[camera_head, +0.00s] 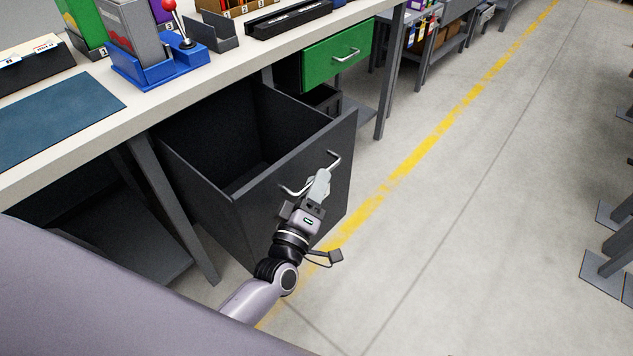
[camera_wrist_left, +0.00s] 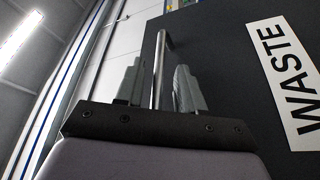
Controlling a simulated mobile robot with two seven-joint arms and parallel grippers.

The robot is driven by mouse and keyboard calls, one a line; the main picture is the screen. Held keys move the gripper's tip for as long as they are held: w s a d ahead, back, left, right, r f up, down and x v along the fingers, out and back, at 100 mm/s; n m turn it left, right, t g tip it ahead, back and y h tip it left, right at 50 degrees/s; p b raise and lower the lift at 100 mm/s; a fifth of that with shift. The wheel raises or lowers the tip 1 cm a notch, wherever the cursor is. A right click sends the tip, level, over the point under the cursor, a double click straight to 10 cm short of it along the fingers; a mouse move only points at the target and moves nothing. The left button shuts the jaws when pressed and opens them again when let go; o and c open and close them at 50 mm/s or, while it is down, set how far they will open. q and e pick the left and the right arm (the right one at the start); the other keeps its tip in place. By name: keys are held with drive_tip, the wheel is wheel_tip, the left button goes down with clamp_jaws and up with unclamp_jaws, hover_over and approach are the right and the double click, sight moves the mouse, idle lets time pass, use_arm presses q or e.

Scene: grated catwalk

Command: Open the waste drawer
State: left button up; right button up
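The waste drawer (camera_head: 258,215) is a deep dark grey bin under the bench, and it stands pulled out with its empty-looking inside showing. Its front carries a white WASTE label in the left wrist view (camera_wrist_left: 289,78). A metal bar handle (camera_head: 334,160) is on the front; it also shows in the left wrist view (camera_wrist_left: 157,75). My left gripper (camera_head: 321,180) is at the handle. In the left wrist view its two fingers (camera_wrist_left: 158,88) stand on either side of the bar, with gaps visible, so it looks open around it. My right gripper is not in view.
A green drawer (camera_head: 338,54) sits shut farther along the bench (camera_head: 142,88). A bench leg (camera_head: 175,205) stands left of the open drawer.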

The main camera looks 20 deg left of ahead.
use_arm(q)
drive_tip(key=v, duration=0.6)
drive_tip(key=shift+s, duration=0.25)
drive_tip(key=s+a+f+m+g+h+p, duration=0.2)
drive_tip(key=s+m+g+p, duration=0.8)
drive_tip(key=s+m, duration=0.4)
drive_tip(key=shift+s+a, duration=0.25)
drive_tip(key=shift+s, duration=0.15)
